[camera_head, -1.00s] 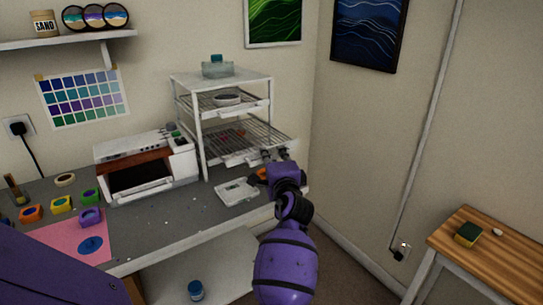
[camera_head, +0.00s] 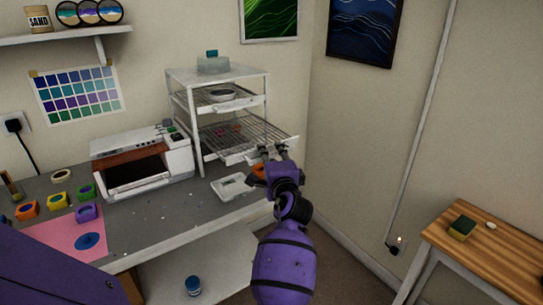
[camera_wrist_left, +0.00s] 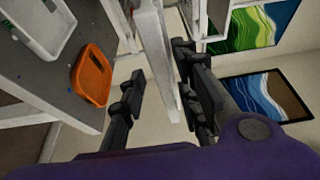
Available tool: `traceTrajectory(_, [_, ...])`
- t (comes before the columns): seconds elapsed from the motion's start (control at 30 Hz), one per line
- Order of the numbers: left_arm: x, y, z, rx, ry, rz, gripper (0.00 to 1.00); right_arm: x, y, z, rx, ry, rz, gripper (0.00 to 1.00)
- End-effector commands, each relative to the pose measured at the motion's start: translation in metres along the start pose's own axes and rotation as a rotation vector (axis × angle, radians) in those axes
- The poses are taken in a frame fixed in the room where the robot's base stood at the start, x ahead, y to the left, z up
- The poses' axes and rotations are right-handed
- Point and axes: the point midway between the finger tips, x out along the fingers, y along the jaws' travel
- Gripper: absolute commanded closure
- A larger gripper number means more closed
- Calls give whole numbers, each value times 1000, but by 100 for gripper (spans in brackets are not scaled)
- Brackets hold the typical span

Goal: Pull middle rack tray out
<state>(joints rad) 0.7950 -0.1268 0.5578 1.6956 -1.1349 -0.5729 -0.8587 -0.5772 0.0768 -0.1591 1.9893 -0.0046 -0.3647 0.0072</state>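The white drying rack (camera_head: 199,137) stands on the grey bench, with trays at different heights. My left gripper (camera_head: 274,152) is at that tray's front edge. In the left wrist view, the fingers of my left gripper (camera_wrist_left: 163,105) are spread on either side of a white upright edge (camera_wrist_left: 160,60). A gap shows on the left finger's side; contact on the right side is unclear. My right gripper is not in view.
A white shallow tray (camera_head: 233,187) and an orange mould (camera_wrist_left: 92,75) lie on the bench below. A white machine (camera_head: 143,165) stands left of the rack. Open floor lies to the right, before a wooden table (camera_head: 490,250).

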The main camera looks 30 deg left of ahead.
Motion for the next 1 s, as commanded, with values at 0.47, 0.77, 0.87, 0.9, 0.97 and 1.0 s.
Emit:
traceTrajectory(0.47, [-47, -1, -1, 0, 3, -2, 70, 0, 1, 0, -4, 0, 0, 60])
traceTrajectory(0.77, [-104, 0, 0, -1, 1, 0, 70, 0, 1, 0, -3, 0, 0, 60])
traceTrajectory(0.87, [-114, 0, 0, 0, 1, -1, 70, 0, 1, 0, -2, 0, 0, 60])
traceTrajectory(0.9, [-116, 0, 0, -1, 1, -1, 70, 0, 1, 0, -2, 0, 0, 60])
traceTrajectory(0.97, [-119, 0, 0, -1, 0, -1, 70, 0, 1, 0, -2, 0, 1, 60])
traceTrajectory(1.0, [-119, -1, 0, 0, 0, -1, 70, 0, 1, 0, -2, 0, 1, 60])
